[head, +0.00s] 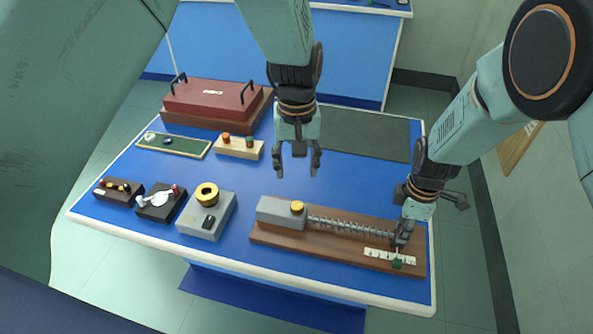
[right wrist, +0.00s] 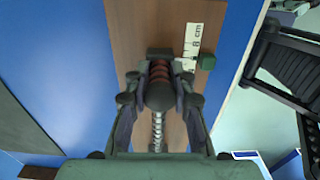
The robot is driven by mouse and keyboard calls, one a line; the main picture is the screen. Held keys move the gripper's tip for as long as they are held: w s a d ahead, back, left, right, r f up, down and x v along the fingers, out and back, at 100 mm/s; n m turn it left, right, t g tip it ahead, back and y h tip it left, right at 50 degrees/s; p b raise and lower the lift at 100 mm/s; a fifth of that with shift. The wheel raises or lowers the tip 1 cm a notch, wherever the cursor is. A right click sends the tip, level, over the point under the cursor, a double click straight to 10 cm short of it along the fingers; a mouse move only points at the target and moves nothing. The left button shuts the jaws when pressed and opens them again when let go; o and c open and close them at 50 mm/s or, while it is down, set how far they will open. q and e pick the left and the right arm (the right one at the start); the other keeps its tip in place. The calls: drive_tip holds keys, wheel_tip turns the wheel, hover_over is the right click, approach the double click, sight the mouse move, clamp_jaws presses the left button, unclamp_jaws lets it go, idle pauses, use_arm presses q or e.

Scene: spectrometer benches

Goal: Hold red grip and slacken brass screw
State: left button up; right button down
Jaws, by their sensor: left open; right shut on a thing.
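A brown wooden board (head: 330,251) at the front right of the blue bench carries a grey block (head: 278,213), a long spring (head: 345,225) and a white scale (head: 376,253). The brass screw (head: 297,207) is a yellow round head on top of the grey block. The red grip (right wrist: 160,70) is ribbed and sits at the spring's end; in the head view my gripper hides it. My right gripper (head: 402,240) is shut on the red grip, with a finger on each side in the right wrist view (right wrist: 160,88). My left gripper (head: 298,172) is open and empty, above the bench behind the brass screw.
A grey box with a yellow ring (head: 207,194) and two small dark boxes stand front left. A red lidded case (head: 212,100), green tray (head: 172,145) and wooden block (head: 239,148) are behind. A dark mat (head: 366,134) lies back right. A green piece (right wrist: 207,62) is beside the scale.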

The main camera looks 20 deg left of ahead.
sight(296, 205)
idle(0.3)
use_arm(q)
wheel_tip(296, 205, down, 12)
drive_tip(key=m, duration=1.3)
drive_tip(key=shift+m, duration=0.3)
clamp_jaws()
idle(0.4)
